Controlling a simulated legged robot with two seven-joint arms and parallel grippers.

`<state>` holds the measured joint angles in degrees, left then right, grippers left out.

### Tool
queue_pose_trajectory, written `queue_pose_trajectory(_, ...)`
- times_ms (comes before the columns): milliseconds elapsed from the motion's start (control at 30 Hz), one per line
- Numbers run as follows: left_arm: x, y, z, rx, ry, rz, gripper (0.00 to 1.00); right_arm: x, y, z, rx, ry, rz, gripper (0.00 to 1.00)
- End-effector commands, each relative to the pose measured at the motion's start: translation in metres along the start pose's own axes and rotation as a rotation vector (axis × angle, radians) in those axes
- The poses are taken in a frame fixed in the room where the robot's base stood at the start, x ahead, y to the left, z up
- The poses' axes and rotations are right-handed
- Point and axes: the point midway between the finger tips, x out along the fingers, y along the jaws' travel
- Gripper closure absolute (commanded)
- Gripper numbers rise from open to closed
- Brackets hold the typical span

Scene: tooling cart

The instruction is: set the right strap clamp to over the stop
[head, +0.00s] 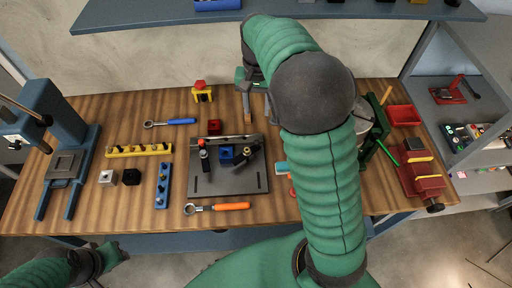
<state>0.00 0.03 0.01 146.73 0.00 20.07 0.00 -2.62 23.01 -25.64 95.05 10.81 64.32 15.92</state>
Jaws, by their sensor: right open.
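A dark grey fixture plate (228,184) lies on the wooden bench with a blue block (227,153) on it. The right strap clamp (246,153) is a dark bar on the plate, right of the blue block, lying at a slant. The left strap clamp (204,157) stands on the other side of the block. I cannot clearly pick out the stop. My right gripper (259,112) is open and empty, behind the plate's back right corner and apart from the clamp. My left gripper (118,253) is low at the left, off the bench's front edge; its fingers are unclear.
An orange-handled wrench (218,207) lies in front of the plate, and a blue-handled one (170,122) behind left. A red block (214,126) sits behind the plate. A blue press (68,140) stands left, a red vise (420,178) right. My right arm hides bench right of the plate.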

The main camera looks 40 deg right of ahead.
Motion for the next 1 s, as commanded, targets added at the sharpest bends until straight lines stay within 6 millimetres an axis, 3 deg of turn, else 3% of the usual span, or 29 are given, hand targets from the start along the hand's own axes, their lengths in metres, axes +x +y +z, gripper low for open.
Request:
queue_pose_trajectory(167,-0.006,0.000,-0.002,0.000,0.002,0.000,0.64,0.020,0.001,0.001,0.010,-0.006,0.002,0.59)
queue_pose_trajectory(500,-0.014,0.000,-0.004,0.000,0.002,0.000,0.64,0.109,0.002,0.002,0.009,-0.007,0.004,0.59)
queue_pose_trajectory(700,-0.017,0.000,-0.005,0.000,0.002,0.000,0.64,0.150,0.001,0.001,0.008,-0.004,0.001,0.59)
queue_pose_trajectory(1000,-0.018,0.000,-0.005,0.000,0.002,0.000,0.64,0.164,0.001,0.001,0.006,-0.001,-0.001,0.59)
